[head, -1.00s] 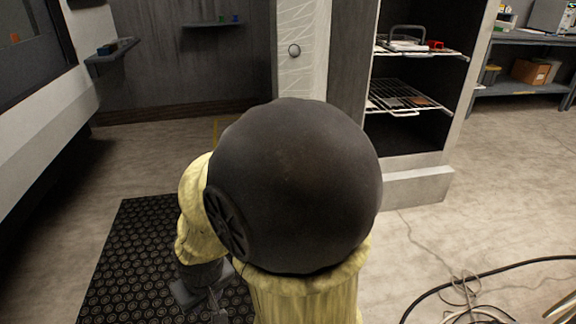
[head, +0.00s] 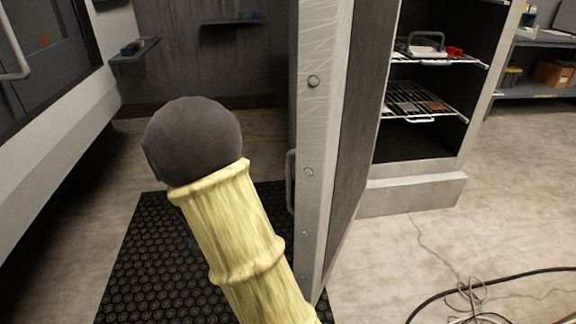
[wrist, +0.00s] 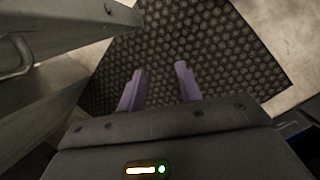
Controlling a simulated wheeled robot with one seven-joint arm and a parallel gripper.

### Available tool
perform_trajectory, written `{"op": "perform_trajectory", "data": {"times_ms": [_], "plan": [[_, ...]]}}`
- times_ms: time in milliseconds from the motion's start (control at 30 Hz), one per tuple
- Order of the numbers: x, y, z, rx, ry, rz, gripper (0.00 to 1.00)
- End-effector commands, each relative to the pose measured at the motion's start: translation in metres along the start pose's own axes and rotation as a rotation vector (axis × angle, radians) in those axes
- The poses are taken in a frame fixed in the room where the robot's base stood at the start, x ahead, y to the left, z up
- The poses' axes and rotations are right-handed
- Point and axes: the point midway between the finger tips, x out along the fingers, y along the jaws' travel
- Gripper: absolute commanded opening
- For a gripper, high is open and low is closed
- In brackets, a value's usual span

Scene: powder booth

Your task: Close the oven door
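The oven (head: 408,196) stands on the right with its front open. Its door (head: 321,150) is wide open, its pale bolted edge towards me and its dark inner side facing the oven. A door handle (head: 291,182) shows partly on the door's left side. In the wrist view, the door (wrist: 60,50) and a grey bar handle (wrist: 18,55) are at upper left. My gripper (wrist: 158,70) is open and empty, above the floor mat and to the right of the handle, apart from it. In the head view my arm hides my gripper.
Wire racks (head: 421,101) inside the oven hold small items, including a red one. A black studded mat (head: 140,265) covers the floor left of the door. A grey cabinet with a window is at far left. Cables (head: 470,296) lie on the floor at lower right.

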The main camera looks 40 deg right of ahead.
Motion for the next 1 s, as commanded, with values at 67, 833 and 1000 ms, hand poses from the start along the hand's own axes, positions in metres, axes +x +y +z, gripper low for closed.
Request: {"op": "perform_trajectory", "data": {"times_ms": [67,833,1000], "plan": [[-0.011,0.02,-0.006,-0.067,-0.097,0.034,0.35],[-0.096,0.142,-0.062,-0.497,-1.141,0.39,0.35],[-0.103,0.14,-0.07,-0.506,-1.224,0.418,0.35]]}}
